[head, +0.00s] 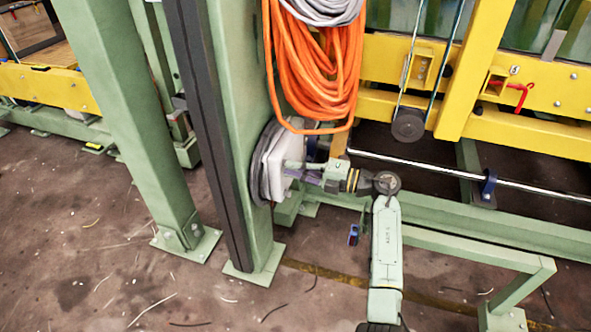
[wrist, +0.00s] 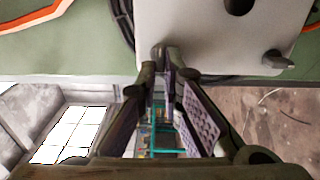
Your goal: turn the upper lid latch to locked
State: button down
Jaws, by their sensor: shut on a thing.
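The pale grey box (head: 283,150) is mounted on the green post in the head view. Its face fills the upper part of the wrist view (wrist: 205,35). The upper lid latch (wrist: 159,52), a small dark knob at the box's edge, sits between my gripper's fingertips (wrist: 162,72). My gripper (head: 305,172) reaches the box from the right in the head view, shut on this latch. The fingers partly hide the latch, so its exact angle is unclear. A second dark latch (wrist: 277,60) sticks out free at the same edge, farther right in the wrist view.
An orange hose coil (head: 318,65) hangs just above the box and my gripper. Dark cable (head: 262,170) loops behind the box. The green post (head: 236,130) stands left, and a metal rod (head: 450,175) runs along the yellow frame at right. Open floor lies below.

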jog(key=c, duration=1.7)
grip_release()
jog(key=v, duration=1.2)
